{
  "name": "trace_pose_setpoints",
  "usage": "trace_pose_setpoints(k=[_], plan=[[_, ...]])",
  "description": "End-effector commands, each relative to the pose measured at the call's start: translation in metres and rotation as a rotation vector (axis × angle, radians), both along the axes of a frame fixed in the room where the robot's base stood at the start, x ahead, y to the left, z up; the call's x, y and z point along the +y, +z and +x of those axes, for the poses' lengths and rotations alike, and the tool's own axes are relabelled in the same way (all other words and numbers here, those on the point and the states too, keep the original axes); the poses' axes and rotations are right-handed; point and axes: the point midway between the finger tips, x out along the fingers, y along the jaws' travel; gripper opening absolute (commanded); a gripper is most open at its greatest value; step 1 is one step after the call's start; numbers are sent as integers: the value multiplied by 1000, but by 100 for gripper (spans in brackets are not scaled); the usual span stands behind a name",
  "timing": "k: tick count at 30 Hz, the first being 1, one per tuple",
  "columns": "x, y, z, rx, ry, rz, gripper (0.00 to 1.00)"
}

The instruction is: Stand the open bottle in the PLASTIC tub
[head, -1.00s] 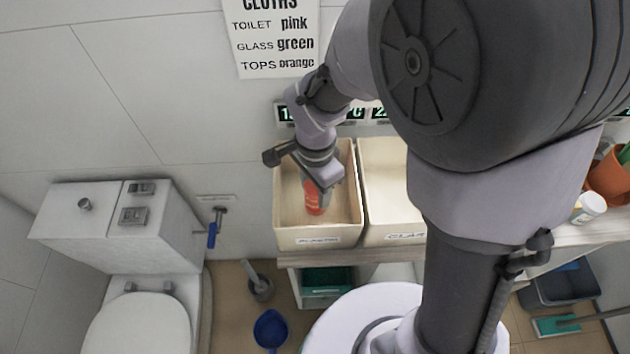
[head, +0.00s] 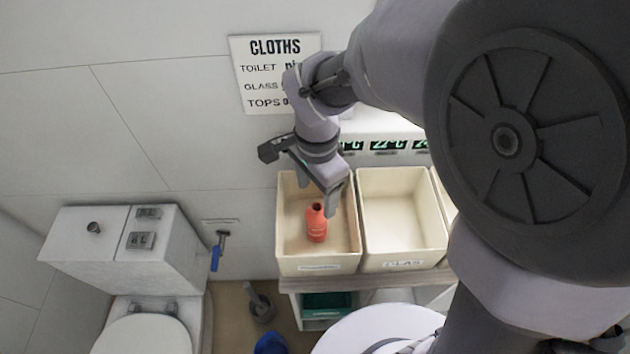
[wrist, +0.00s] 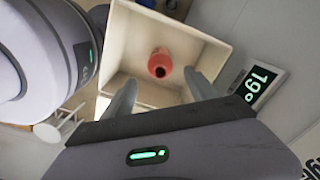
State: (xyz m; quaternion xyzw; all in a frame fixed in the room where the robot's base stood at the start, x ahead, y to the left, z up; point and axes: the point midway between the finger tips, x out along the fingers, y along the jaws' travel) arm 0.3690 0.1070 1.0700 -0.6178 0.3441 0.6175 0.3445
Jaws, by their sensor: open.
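The open bottle (head: 316,226) is orange-red with a dark open mouth. It stands upright inside the left cream tub (head: 318,262), whose front label is too small to read surely in the head view now. In the wrist view the bottle (wrist: 160,65) shows from above, its mouth toward me, on the floor of the tub (wrist: 190,40). My gripper (head: 318,200) is open and empty, above and behind the bottle. In the wrist view its two fingers (wrist: 160,93) are spread wide, apart from the bottle.
A second cream tub (head: 400,262), labelled with "GLAS" visible, stands directly right and looks empty. Lit green displays (head: 385,145) are on the wall behind. A cloths sign (head: 262,75) hangs above. A toilet (head: 120,250) stands at the left.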

Motion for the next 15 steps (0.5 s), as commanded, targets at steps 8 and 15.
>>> trace_pose_setpoints(k=[8,15], plan=[[-25,66,-24,-130,141,64,67],[-64,124,-97,-469,514,47,67]])
